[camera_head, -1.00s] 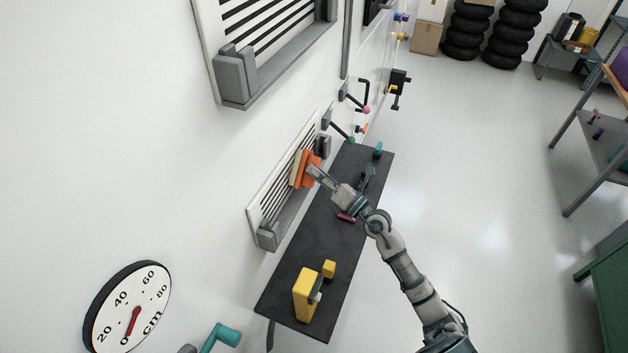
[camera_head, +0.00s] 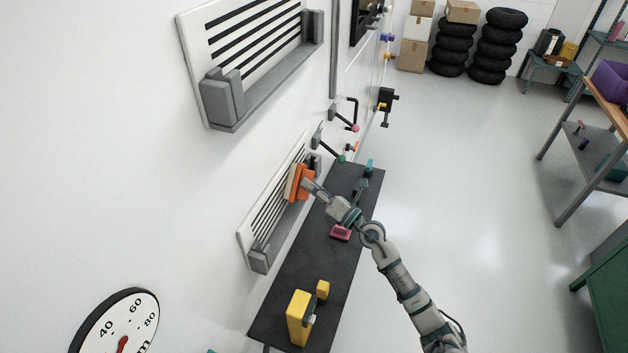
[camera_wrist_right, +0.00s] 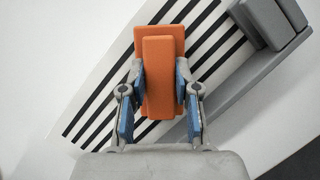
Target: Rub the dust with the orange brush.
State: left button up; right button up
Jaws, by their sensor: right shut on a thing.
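My right gripper (camera_head: 309,186) is shut on the orange brush (camera_head: 303,182), which has a pale bristle side facing the wall. The brush is at the upper right part of the lower slatted wall vent (camera_head: 247,233). In the right wrist view, the gripper's blue-padded fingers grip the orange brush (camera_wrist_right: 159,78) from both sides, in front of the vent's black slats (camera_wrist_right: 92,112). Whether the bristles touch the vent is hard to tell. I cannot make out any dust; the brush hides part of the slats. My left gripper is not in view.
A narrow dark shelf (camera_head: 300,275) runs below the vent, carrying yellow blocks (camera_head: 300,318), a pink item (camera_head: 341,233) and teal items. A grey ledge (camera_head: 260,258) edges the vent. A larger vent (camera_head: 195,50) is above.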

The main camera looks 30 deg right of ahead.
jog(key=shift+s+a+r+p, duration=0.2)
jog(key=shift+s+a+p, duration=0.4)
jog(key=shift+a, duration=0.15)
jog(key=shift+s+a+f, duration=0.15)
jog(key=shift+s+a, duration=0.15)
jog(key=shift+a, duration=0.05)
jog(key=s+a+p, duration=0.5)
jog(key=shift+s+a, duration=0.2)
jog(key=shift+a, duration=0.15)
jog(key=s+d+b, duration=0.2)
jog(key=s+d, duration=0.2)
jog(key=shift+s, duration=0.25)
